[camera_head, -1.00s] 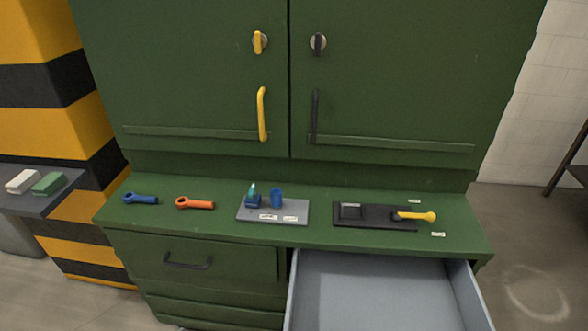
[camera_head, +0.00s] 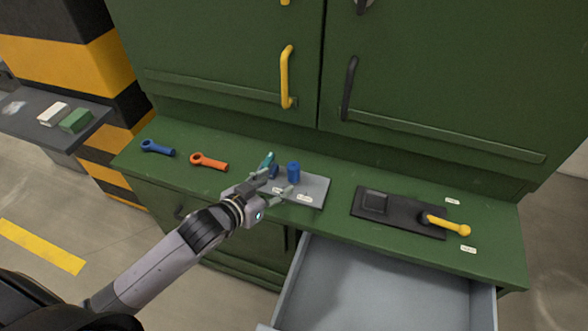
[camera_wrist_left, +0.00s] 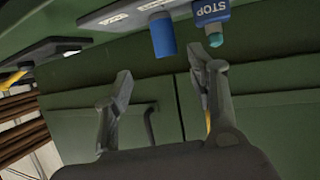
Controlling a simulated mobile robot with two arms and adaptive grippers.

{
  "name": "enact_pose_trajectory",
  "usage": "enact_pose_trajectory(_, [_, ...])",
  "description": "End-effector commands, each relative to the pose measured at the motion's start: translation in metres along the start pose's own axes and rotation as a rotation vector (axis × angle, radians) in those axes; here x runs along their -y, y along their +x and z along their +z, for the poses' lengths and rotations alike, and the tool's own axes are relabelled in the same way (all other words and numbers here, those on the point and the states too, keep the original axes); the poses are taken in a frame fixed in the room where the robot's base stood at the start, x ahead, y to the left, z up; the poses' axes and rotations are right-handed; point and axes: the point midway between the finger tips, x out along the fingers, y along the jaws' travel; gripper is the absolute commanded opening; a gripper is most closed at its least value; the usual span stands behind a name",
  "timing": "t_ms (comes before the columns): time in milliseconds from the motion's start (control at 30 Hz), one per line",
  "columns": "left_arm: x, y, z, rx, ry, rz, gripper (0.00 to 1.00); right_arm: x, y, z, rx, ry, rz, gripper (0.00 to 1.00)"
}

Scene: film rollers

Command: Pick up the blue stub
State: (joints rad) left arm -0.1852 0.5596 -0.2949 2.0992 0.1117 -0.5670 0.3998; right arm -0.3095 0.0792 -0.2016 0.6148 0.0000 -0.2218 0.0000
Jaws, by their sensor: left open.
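The blue stub (camera_head: 293,172), a short upright cylinder, stands on the grey plate (camera_head: 316,188) on the green counter. In the left wrist view the stub (camera_wrist_left: 163,38) shows beyond the space between the fingertips, apart from them. My left gripper (camera_head: 281,178) is open and empty, reaching over the plate's near left part with its fingers pointing toward the stub. A blue block marked STOP (camera_wrist_left: 212,12) with a teal tip is beside the stub; in the head view my gripper partly hides it. My right gripper is not in view.
A blue wrench (camera_head: 157,148) and an orange wrench (camera_head: 209,161) lie left on the counter (camera_head: 340,210). A black plate (camera_head: 395,212) with a yellow-handled lever (camera_head: 450,226) is at right. A grey drawer (camera_head: 370,285) stands open below. Cabinet doors rise behind.

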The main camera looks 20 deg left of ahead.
Motion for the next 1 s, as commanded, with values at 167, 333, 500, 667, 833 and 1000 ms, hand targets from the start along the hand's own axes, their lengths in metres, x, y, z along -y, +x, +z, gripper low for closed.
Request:
enact_pose_trajectory(167, [0.001,0.034,-0.002,-0.002,-0.002,-0.001,0.52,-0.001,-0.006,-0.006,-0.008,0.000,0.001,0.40])
enact_pose_trajectory(333, [0.000,0.047,-0.001,-0.002,0.000,0.000,0.52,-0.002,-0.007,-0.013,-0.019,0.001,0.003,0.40])
enact_pose_trajectory(500, [0.004,0.061,-0.007,-0.001,0.000,-0.001,0.52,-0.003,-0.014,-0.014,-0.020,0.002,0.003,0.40])
enact_pose_trajectory(667, [0.008,0.085,-0.010,0.000,-0.001,0.000,0.52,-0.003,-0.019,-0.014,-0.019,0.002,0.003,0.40])
enact_pose_trajectory(833, [0.008,0.098,-0.009,-0.001,-0.001,0.000,0.52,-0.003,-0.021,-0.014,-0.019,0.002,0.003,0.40])
enact_pose_trajectory(1000, [0.007,0.099,-0.008,-0.001,0.000,0.001,0.52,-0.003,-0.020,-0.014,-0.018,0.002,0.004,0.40])
